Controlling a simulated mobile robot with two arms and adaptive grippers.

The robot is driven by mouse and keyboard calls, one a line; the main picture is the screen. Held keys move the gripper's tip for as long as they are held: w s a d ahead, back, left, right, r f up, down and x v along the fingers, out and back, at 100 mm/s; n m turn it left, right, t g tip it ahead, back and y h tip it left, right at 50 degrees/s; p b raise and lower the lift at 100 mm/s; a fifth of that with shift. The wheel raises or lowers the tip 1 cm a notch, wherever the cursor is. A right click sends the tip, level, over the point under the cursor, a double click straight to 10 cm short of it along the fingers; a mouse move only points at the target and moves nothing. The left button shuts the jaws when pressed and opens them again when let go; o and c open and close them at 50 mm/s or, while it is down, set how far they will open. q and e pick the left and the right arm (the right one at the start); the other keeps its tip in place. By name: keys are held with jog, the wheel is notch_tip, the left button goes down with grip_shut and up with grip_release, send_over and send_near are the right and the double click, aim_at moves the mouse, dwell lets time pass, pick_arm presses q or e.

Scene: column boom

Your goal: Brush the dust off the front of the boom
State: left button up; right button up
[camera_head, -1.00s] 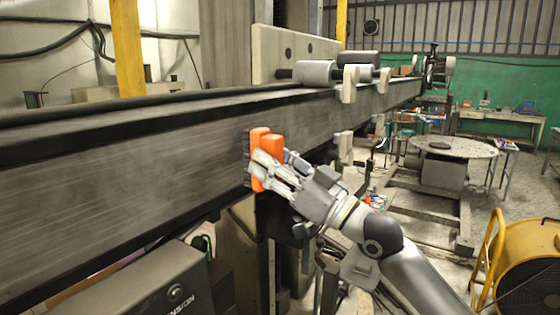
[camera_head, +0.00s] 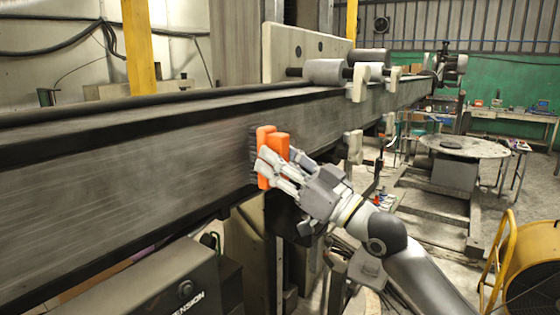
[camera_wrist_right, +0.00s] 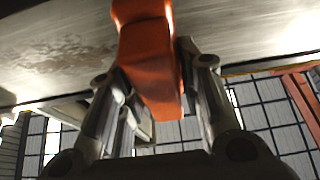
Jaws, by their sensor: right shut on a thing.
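The boom (camera_head: 130,160) is a long dark grey beam that runs from the left edge toward the back right. Its broad front face shows fine pale streaks. My right gripper (camera_head: 277,168) is shut on an orange brush (camera_head: 265,140), and the brush's dark bristles face the boom and appear to touch it. In the right wrist view the orange brush (camera_wrist_right: 148,50) sits between the fingers. There the boom face (camera_wrist_right: 230,35) fills the top, with a brownish dusty patch (camera_wrist_right: 68,58) left of the brush. The bristle tips are mostly hidden. My left gripper is not in view.
Rollers (camera_head: 325,71) and pale brackets (camera_head: 357,84) sit on the boom's far part. A dark machine box (camera_head: 150,285) stands below the boom at lower left. A yellow fan (camera_head: 525,270) is at lower right. A round table (camera_head: 463,146) stands further back.

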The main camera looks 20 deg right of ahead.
jog(key=shift+w+a, duration=0.35)
jog(key=shift+w, duration=0.05)
